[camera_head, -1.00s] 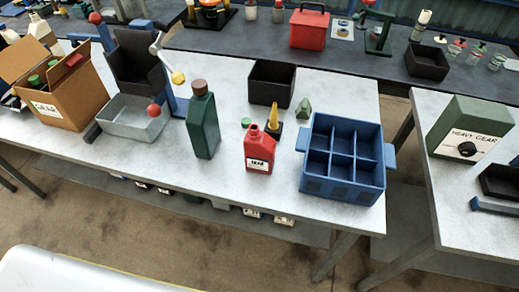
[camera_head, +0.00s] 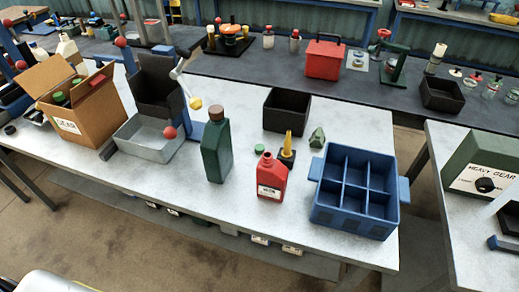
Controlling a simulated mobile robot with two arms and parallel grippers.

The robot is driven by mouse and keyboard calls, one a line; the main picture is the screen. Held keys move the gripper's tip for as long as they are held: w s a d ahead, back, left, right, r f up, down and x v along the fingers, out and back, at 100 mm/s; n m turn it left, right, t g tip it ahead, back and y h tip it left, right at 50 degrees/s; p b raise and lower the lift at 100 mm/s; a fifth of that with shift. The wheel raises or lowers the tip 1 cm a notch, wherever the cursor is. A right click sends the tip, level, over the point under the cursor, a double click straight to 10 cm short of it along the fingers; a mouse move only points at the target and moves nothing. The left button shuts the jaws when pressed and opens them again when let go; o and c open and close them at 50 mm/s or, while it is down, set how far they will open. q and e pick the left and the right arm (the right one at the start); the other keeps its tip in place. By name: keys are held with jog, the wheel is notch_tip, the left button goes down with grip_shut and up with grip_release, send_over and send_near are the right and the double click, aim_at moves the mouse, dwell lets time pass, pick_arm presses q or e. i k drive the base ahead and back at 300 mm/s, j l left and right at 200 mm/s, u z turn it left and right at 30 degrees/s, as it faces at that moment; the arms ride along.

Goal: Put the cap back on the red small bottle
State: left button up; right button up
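The red small bottle (camera_head: 272,179) stands upright on the light grey table in the head view. It has a white label, and its neck at the upper left shows no cap. A small green cap-like disc (camera_head: 260,148) lies on the table just behind the bottle and apart from it.
A dark green bottle (camera_head: 216,151) with a brown cap stands left of the red bottle. A blue divided crate (camera_head: 353,217) is to the right. A yellow funnel (camera_head: 287,141) on a black base, a small green object (camera_head: 317,137) and a black bin (camera_head: 287,109) are behind.

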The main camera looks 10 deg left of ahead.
aim_at(271, 174)
jog(key=i+l, duration=0.1)
jog(key=l, duration=1.25)
jog(key=i+l, duration=0.15)
jog(key=l, duration=0.5)
